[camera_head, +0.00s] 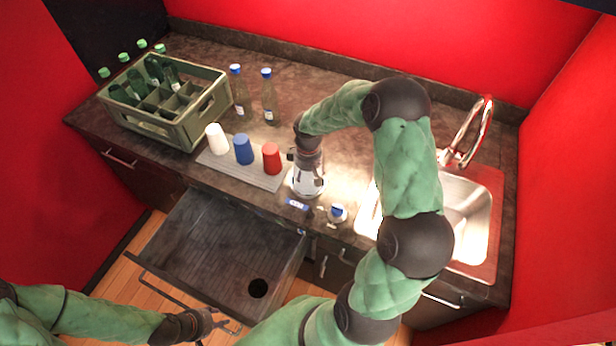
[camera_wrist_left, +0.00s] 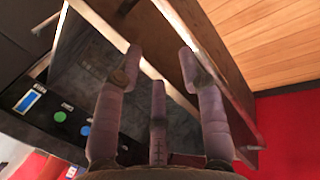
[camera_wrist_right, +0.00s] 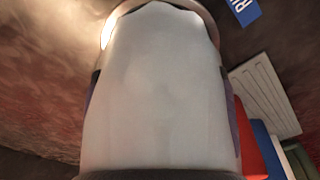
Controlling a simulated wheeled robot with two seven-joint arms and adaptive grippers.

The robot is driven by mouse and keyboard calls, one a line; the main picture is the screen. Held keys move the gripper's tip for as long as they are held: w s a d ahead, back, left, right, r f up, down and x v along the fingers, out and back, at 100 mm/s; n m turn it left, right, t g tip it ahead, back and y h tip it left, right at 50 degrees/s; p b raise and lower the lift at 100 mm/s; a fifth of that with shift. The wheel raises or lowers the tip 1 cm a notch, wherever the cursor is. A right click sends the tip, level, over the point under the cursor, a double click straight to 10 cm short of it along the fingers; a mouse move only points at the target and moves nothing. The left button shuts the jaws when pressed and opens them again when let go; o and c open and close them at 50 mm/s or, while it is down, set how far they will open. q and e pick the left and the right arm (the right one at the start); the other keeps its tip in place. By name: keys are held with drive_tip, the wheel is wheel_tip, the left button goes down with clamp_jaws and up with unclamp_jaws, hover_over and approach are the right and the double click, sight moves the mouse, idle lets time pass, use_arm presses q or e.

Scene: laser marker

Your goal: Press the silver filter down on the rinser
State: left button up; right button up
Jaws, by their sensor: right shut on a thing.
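The silver filter (camera_head: 309,187), a pale cylinder, is upright at the front of the counter, below my right gripper (camera_head: 306,166). My right gripper is shut on it. In the right wrist view, the filter (camera_wrist_right: 160,95) fills the middle, and a shiny metal ring, likely the rinser's rim (camera_wrist_right: 112,22), shows around its far end. The filter hides most of the rinser, and I cannot tell whether it is pressed down. A blue label (camera_head: 297,203) lies just in front. My left gripper (camera_head: 212,324) is open and empty, low in front of the drawer; its spread fingers show in the left wrist view (camera_wrist_left: 158,90).
White, blue and red cups (camera_head: 271,158) stand upside down on a ridged mat (camera_head: 224,168) to the left. A bottle crate (camera_head: 185,130) and two bottles (camera_head: 267,100) are behind. A small blue-topped item (camera_head: 337,212), sink (camera_head: 465,212) and open drawer (camera_head: 200,240) are nearby.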

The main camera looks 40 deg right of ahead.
idle(0.6)
drive_tip(key=shift+r+p, duration=3.05)
drive_tip(key=shift+r, duration=1.5)
